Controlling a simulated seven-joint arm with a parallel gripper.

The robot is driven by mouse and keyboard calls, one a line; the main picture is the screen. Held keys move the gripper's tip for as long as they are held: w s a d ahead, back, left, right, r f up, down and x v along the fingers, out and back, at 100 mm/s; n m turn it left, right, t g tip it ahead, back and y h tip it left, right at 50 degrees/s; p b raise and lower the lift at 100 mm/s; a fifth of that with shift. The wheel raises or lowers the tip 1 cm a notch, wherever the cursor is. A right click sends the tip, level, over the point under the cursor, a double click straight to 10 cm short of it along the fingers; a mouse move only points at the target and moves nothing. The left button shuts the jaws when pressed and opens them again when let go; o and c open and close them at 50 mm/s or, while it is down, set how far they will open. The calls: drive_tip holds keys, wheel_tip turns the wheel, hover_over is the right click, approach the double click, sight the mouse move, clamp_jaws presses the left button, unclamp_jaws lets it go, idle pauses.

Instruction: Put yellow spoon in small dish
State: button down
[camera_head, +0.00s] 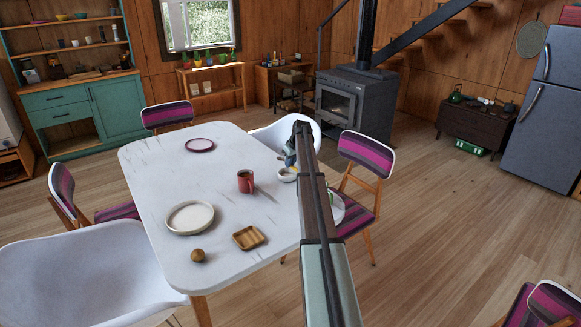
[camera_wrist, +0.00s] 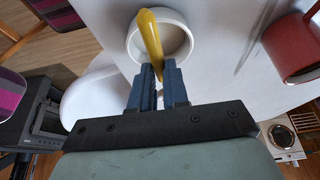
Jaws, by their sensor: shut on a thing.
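The yellow spoon (camera_wrist: 151,36) is between my fingertips in the wrist view, its yellow end over the small dish (camera_wrist: 184,40). My gripper (camera_wrist: 159,73) is shut on the spoon. I cannot tell whether the spoon touches the dish. In the head view the small white dish (camera_head: 287,174) stands near the right edge of the white table, with my gripper (camera_head: 290,160) right at it and my arm hiding part of that area. The spoon is too small to make out there.
A red mug (camera_head: 245,181) stands left of the dish; it also shows in the wrist view (camera_wrist: 294,48). The table (camera_head: 165,166) also holds a white plate (camera_head: 189,217), a wooden square tray (camera_head: 248,237), a small brown ball (camera_head: 197,255) and a purple-rimmed plate (camera_head: 200,145). Chairs surround it.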

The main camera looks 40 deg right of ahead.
drive_tip(key=shift+f, duration=1.1)
drive_tip(key=shift+f, duration=0.65)
drive_tip(key=c, duration=1.1)
unclamp_jaws()
drive_tip(key=shift+r, duration=0.1)
drive_tip(key=v, duration=1.3)
drive_tip(key=shift+w, duration=0.15)
